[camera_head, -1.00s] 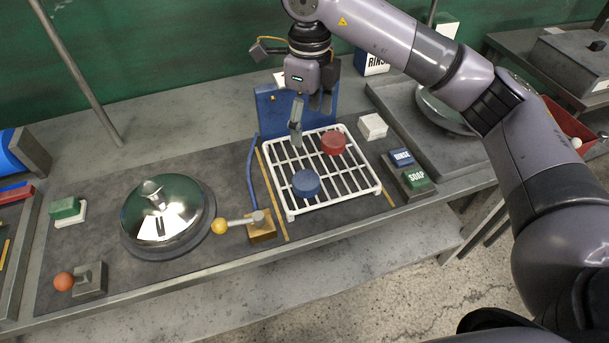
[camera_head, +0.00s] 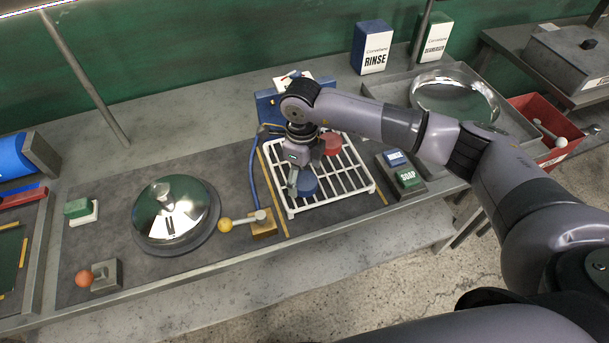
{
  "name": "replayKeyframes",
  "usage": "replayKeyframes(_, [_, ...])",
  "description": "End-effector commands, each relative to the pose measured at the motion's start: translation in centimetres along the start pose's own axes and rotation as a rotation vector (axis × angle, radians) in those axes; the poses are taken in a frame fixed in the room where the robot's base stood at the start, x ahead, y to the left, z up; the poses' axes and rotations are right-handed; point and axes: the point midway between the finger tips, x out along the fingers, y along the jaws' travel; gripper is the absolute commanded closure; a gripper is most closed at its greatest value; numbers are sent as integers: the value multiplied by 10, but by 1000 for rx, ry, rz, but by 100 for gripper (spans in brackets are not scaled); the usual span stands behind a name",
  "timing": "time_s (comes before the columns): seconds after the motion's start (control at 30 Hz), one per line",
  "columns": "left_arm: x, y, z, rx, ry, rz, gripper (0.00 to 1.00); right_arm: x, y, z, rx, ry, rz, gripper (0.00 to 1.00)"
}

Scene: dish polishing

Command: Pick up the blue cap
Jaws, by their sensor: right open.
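The blue cap (camera_head: 308,185) sits on the white wire rack (camera_head: 348,192), toward its front left. The red cap (camera_head: 331,141) is on the same rack farther back and is partly covered by my right arm. My right gripper (camera_head: 293,184) is open and low over the rack, right at the left side of the blue cap. One finger shows beside the cap; whether it touches the cap, and where the other finger is, I cannot tell. My left gripper is not in view.
A domed metal lid (camera_head: 172,215) stands to the left. A yellow-knobbed lever (camera_head: 226,225) is just left of the rack. A blue upright panel (camera_head: 268,106) stands behind the rack.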

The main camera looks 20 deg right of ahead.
Motion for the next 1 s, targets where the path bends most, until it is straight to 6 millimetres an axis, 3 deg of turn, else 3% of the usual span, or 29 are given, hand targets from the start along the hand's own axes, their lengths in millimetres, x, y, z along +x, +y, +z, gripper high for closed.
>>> replayKeyframes(0.33, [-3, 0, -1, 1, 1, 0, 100, 11, 0, 0, -1, -1, 0, 25])
replayKeyframes(0.83, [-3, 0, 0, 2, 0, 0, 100, 11, 0, 0, 0, 0, 0, 58])
replayKeyframes(1.0, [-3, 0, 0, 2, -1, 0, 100, 10, 0, 0, 0, -1, 0, 59])
